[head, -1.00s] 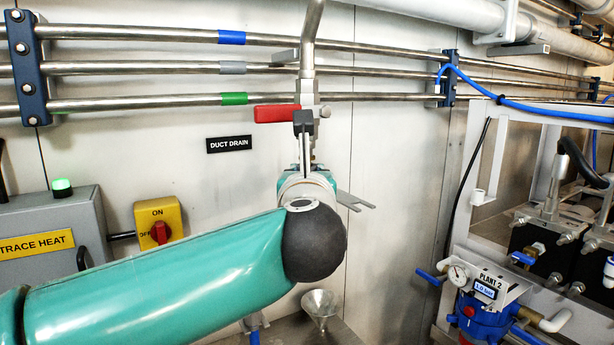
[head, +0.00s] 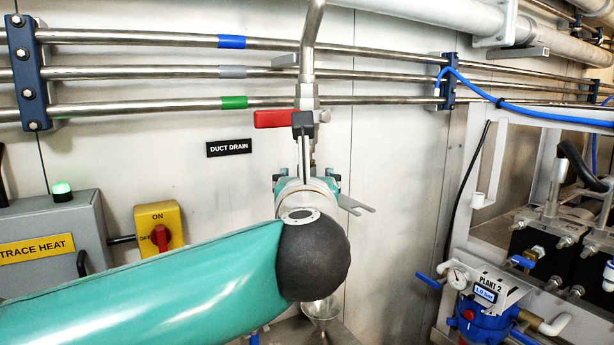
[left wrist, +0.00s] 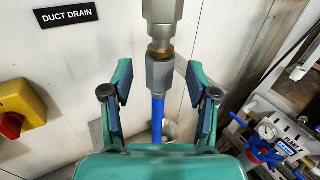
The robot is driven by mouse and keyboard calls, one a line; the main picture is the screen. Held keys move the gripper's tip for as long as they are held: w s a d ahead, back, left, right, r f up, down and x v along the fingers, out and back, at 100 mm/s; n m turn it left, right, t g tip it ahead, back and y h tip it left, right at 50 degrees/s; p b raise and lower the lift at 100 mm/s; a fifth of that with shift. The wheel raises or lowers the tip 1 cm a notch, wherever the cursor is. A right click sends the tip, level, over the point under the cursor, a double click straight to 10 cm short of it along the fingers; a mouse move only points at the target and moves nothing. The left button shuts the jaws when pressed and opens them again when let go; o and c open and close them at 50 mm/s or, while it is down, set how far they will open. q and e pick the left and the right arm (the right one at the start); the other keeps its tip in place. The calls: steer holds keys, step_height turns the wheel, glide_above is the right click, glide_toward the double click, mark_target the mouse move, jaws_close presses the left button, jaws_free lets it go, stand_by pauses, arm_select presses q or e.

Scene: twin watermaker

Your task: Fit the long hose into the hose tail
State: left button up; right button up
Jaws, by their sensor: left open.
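My left gripper (left wrist: 158,82) is open in the left wrist view, one finger on each side of a grey hex fitting (left wrist: 160,76) and apart from it. The blue hose (left wrist: 157,120) runs straight down from this fitting. Directly above, in line with it, is a metal pipe fitting (left wrist: 158,35) with a brass-coloured section (left wrist: 160,54) between them. Whether this joint is fully seated I cannot tell. In the head view my left gripper (head: 307,180) is below the red-handled valve (head: 277,118), and my arm hides the hose. My right gripper is not in view.
A steel funnel (head: 321,308) stands below my arm. A grey forked plate (head: 355,205) juts out right of the gripper. The yellow switch (head: 158,230) and trace heat box (head: 45,245) are at left. Plant 2's blue unit (head: 484,315) and frame are at right.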

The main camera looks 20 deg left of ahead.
arm_select(q)
steer(key=v, duration=0.9)
steer(key=shift+s, duration=0.3)
steer(key=shift+d, duration=0.15)
